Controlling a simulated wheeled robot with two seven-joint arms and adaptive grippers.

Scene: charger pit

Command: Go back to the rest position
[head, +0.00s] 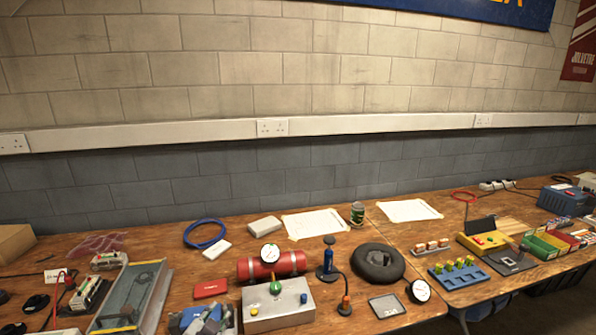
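I cannot make out either gripper clearly. A grey shape with blue and yellow parts (205,320) sits at the bottom edge, left of the grey control box (278,308). I cannot tell whether it belongs to my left gripper or is a thing on the bench. No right gripper shows. No held object can be seen.
The wooden bench (225,262) is crowded. It bears a red cylinder with a gauge (288,263), a blue pump (328,262), a black tyre (378,262), a clear-lidded case (135,295), a blue rack (460,275) and coloured bins (545,243). A block wall (300,180) stands behind.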

